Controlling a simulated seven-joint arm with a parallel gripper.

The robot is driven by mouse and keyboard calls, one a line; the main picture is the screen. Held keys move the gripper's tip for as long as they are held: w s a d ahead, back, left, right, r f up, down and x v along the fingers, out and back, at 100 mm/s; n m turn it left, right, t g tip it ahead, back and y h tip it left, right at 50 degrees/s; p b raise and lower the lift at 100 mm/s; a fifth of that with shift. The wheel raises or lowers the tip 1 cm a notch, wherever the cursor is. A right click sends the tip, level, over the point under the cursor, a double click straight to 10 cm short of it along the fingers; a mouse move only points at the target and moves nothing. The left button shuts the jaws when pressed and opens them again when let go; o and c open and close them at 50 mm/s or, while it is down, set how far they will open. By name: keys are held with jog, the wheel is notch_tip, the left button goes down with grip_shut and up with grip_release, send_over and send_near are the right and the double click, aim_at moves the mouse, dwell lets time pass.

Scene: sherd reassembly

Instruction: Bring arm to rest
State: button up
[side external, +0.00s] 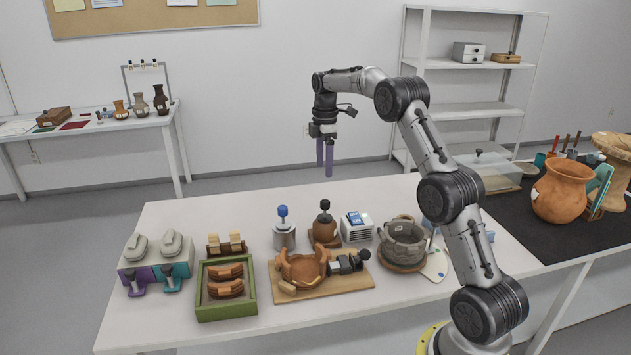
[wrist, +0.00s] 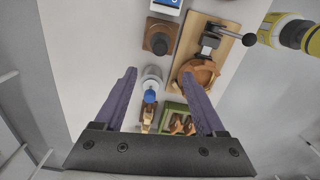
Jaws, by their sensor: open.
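My arm is raised above the white table (side external: 180,315). My gripper (side external: 325,170), with two purple fingers, hangs high over the table's far edge, open and empty, touching nothing. In the wrist view the fingers of my gripper (wrist: 165,92) are spread wide, with the table far below. A partly assembled reddish-brown bowl (side external: 305,267) sits on a wooden board (side external: 345,285) beside a dark clamp (side external: 348,263). Curved sherds (side external: 226,281) lie in a green tray (side external: 226,313) to its left.
A metal jar with a blue knob (side external: 284,232), a brown jar (side external: 325,226), a white device (side external: 357,228) and a grey pot (side external: 403,243) stand on the table. Purple and teal stands (side external: 157,268) are at left. A large orange pot (side external: 563,192) stands on the black mat at right.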

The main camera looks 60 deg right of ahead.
jog(key=s+a+r+n+t+h, duration=0.1)
jog(key=s+a+r, duration=0.2)
jog(key=a+r, duration=0.55)
jog(key=s+a+r+n+t, duration=0.1)
jog(key=s+a+r+t, duration=0.1)
jog(key=a+r, duration=0.6)
jog(key=s+a+r+m+t, duration=0.1)
jog(key=s+a+m, duration=0.1)
jog(key=s+a, duration=0.45)
jog(key=s+a+r+m+t, duration=0.15)
jog(key=s+a, duration=0.25)
jog(key=s, duration=0.6)
jog(key=s+a+f+m+y, duration=0.1)
jog(key=s+a+f+m, duration=0.1)
jog(key=s+f+m, duration=0.7)
notch_tip(320, 180, down, 3)
jog(key=shift+s+a+r, duration=0.1)
jog(key=shift+s+a, duration=0.2)
jog(key=shift+s, duration=0.05)
